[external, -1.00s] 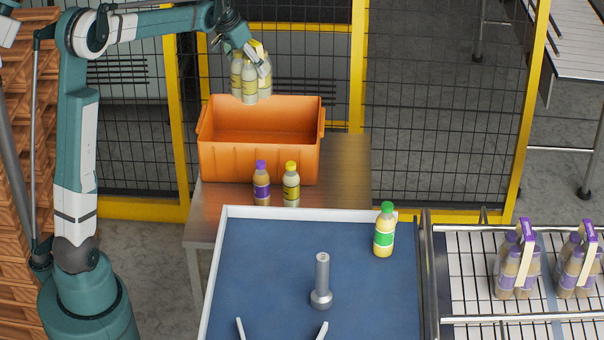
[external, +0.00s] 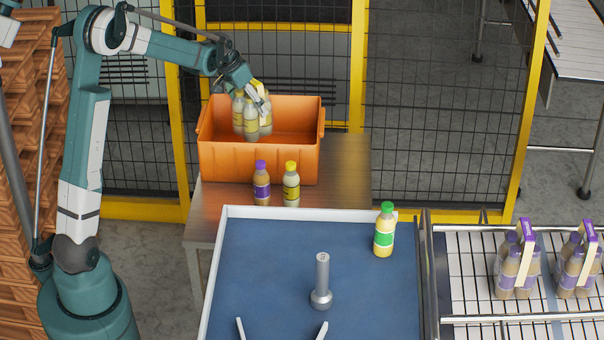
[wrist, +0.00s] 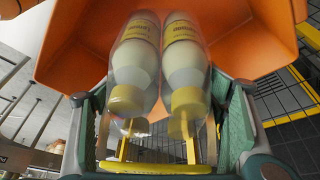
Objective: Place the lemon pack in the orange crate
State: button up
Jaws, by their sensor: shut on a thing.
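The lemon pack (external: 250,120) is a bundle of pale bottles with yellow caps and a yellow carrier. My gripper (external: 256,93) is shut on the top of the pack and holds it upright, with its lower part inside the orange crate (external: 250,162). In the wrist view the lemon pack (wrist: 160,65) hangs between my fingers, and the crate's orange wall (wrist: 75,50) lies around and beyond it. The crate floor under the pack is hidden behind the front wall, so I cannot tell whether the pack touches it.
A purple-capped bottle (external: 261,185) and a yellow-capped bottle (external: 291,185) stand in front of the crate. A green-capped bottle (external: 384,230) and a metal post (external: 321,283) stand on the blue table (external: 260,260). Purple-capped packs (external: 515,262) sit on the conveyor at right. A mesh fence stands behind.

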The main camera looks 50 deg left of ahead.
aim_at(238, 103)
jog(key=shift+f, duration=0.1)
jog(key=shift+f, duration=2.8)
jog(key=shift+f, duration=2.05)
jog(key=shift+f, duration=0.1)
jog(key=o, duration=1.6)
jog(key=shift+v, duration=6.05)
